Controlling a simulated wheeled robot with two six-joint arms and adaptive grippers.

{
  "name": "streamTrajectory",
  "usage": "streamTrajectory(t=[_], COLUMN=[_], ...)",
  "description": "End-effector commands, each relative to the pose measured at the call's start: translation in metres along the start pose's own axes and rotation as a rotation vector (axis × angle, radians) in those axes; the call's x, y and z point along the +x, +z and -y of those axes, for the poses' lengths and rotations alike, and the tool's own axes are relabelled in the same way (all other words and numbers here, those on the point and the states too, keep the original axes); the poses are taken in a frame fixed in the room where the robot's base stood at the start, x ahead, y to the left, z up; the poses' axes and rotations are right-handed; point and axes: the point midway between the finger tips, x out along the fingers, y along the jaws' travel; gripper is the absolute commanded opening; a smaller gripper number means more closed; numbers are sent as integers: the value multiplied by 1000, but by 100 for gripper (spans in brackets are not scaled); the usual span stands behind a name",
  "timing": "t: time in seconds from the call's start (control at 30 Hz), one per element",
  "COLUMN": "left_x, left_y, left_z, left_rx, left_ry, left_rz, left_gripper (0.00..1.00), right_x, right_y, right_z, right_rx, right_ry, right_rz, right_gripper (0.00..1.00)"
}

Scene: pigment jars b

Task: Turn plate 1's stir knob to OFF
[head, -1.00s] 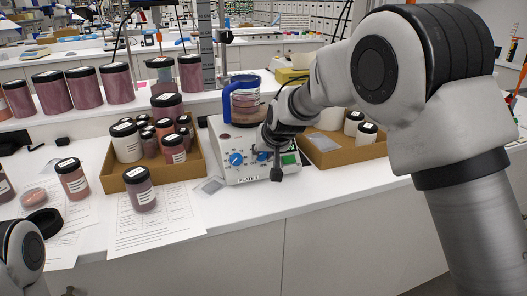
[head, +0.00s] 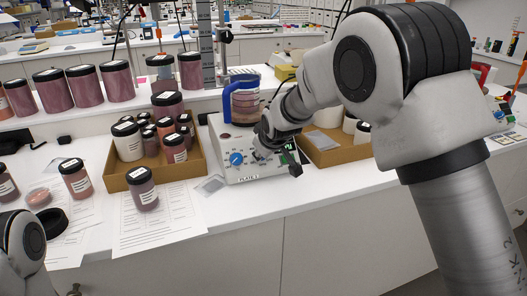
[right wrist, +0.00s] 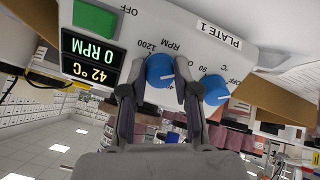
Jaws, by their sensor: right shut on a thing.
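Plate 1 (head: 222,172) is a white hot plate with a blue-handled beaker (head: 243,103) on it. In the right wrist view its front panel is upside down, with the label PLATE 1 (right wrist: 219,34). The blue stir knob (right wrist: 160,70) is by the RPM marks. My right gripper (right wrist: 160,88) is shut on it, one finger on each side. The display (right wrist: 92,58) reads 0 RPM and 42 °C. The blue heat knob (right wrist: 215,89) is beside it, untouched; it also shows in the head view (head: 236,158). My right gripper (head: 262,154) hides the stir knob there. My left gripper is out of view.
A cardboard tray of jars (head: 160,178) stands left of the plate. Another cardboard tray (head: 343,155) stands close on its right. A lone jar (head: 142,188) stands on paper sheets at the front left.

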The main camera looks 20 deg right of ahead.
Motion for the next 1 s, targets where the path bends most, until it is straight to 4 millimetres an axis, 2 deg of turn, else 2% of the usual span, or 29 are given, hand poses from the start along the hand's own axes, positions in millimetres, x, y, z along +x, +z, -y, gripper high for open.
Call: streamTrajectory(t=[0.37, 0.4, 0.47, 0.8, 0.87, 1.0], left_x=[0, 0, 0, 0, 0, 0], left_y=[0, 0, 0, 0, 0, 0], left_z=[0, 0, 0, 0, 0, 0], left_rx=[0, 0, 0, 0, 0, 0], left_ry=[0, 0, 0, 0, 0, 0], left_rz=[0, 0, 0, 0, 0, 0], left_gripper=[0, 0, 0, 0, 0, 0], right_x=[0, 0, 0, -3, -10, -38], right_y=[0, 0, 0, 0, -1, -1], right_z=[0, 0, 0, 0, 0, -1], right_rx=[-7, -7, -7, -6, -5, -5], right_ry=[1, 1, 1, 1, 2, 3], right_rz=[0, 0, 0, -1, -2, -4], right_gripper=[0, 38, 56, 56, 56, 56])
